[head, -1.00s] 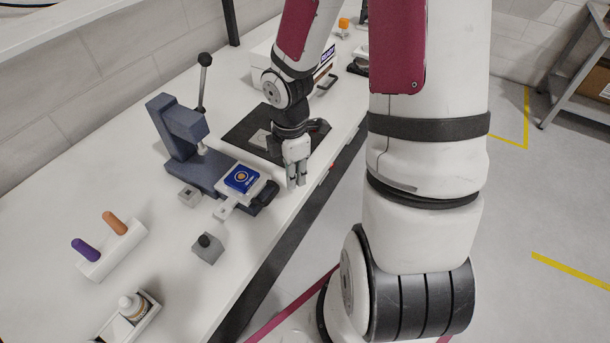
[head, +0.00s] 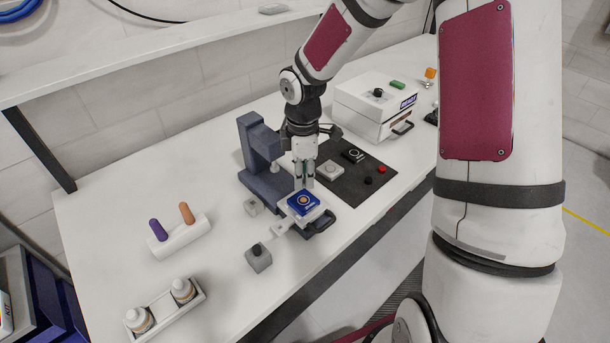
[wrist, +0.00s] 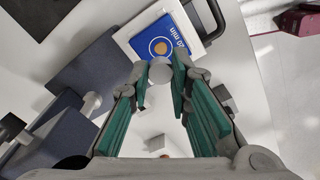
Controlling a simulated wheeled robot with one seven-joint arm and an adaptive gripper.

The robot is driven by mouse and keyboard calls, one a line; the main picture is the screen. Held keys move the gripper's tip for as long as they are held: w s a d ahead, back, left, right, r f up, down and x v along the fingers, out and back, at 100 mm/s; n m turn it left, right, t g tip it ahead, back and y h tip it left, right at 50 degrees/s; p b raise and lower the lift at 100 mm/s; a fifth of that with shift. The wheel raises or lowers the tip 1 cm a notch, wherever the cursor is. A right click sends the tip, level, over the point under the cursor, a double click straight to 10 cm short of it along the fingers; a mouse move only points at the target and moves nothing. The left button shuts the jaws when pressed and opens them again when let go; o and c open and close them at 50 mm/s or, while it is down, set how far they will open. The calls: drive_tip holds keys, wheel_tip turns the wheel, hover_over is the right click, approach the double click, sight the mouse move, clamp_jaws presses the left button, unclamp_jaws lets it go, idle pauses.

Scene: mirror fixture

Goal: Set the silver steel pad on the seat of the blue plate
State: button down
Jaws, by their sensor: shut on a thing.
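My gripper (head: 304,184) is just above the back edge of the plate, pointing down. In the wrist view my gripper (wrist: 160,77) is shut on a small round grey disc, the silver steel pad (wrist: 160,70). The pad appears apart from the seat, off to one side of it; the height between them is hard to tell. The pad is too small to make out in the head view.
The dark blue press (head: 257,150) stands close beside my gripper. A black mat (head: 378,178) with several small parts lies to the right. A grey block with a black knob (head: 258,259) stands in front. A white box (head: 375,105) is behind.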

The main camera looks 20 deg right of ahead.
sight(303, 200)
drive_tip(key=shift+f+b, duration=0.7)
drive_tip(key=shift+f, duration=1.9)
drive_tip(key=shift+f, duration=0.4)
idle(0.6)
drive_tip(key=c, duration=1.4)
unclamp_jaws()
